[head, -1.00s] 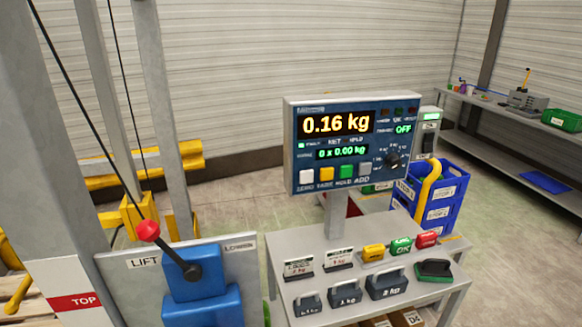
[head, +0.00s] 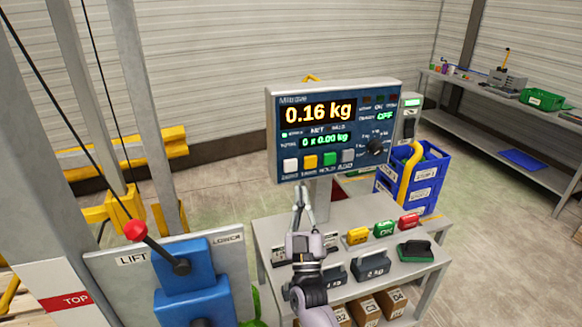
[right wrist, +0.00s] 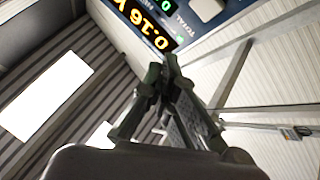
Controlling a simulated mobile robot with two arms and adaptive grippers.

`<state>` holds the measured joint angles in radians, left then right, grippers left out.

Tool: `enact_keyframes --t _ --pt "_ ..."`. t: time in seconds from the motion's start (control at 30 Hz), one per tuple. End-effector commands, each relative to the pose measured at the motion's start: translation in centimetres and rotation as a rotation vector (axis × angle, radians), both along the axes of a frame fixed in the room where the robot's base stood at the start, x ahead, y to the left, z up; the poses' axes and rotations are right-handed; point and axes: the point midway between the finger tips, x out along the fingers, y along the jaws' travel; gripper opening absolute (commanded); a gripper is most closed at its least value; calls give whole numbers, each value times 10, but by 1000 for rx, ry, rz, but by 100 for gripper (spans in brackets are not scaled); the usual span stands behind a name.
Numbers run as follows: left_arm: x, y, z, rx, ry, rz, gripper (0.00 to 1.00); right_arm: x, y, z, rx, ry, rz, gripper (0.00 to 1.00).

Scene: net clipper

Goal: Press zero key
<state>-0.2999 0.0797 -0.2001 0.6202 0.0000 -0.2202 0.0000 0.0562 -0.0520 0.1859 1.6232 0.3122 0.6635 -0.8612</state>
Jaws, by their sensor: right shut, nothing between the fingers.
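The scale's display panel (head: 335,128) stands on a post above a grey table and reads 0.16 kg. Its bottom row of keys starts at the left with the white zero key (head: 290,165), followed by yellow, green and grey keys. My right gripper (head: 301,188) is shut and empty, its fingertips pointing up just below the panel near the white key, apparently apart from it. In the right wrist view the shut fingers (right wrist: 165,65) point toward the panel, seen rotated, with a pale key (right wrist: 207,9) at the top edge. My left gripper is not in view.
Weights (head: 372,267), a yellow, a green and a red block (head: 408,221) stand on the grey table (head: 270,232). A blue lift lever box (head: 185,265) with a red knob stands at left. Blue crates (head: 412,190) are behind right. Air before the panel is clear.

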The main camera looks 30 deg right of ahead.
Motion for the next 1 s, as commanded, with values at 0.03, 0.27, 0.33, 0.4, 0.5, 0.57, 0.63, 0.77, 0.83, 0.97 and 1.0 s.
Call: enact_keyframes --t 0.03,0.27,0.33,0.4,0.5,0.57,0.63,0.77,0.83,0.97,1.0 --pt "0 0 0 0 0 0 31 -1 -3 3 -1 -21 -20 0" --pt "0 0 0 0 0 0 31 -5 -7 6 -7 -50 -48 0" --pt "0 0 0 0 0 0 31 -5 -7 6 -6 -49 -48 0" --pt "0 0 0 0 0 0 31 -5 -6 6 -7 -48 -47 0" --pt "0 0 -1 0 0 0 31 -4 -6 5 -6 -48 -47 0" --pt "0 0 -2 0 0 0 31 -2 -7 5 -6 -48 -47 0" --pt "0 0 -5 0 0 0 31 2 -8 4 -6 -50 -46 0" --pt "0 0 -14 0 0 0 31 17 -11 3 -7 -50 -45 0" --pt "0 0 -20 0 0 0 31 26 -14 3 -7 -51 -45 0" --pt "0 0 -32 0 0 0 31 45 -18 2 -7 -50 -45 0" --pt "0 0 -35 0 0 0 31 50 -20 2 -6 -49 -45 0"
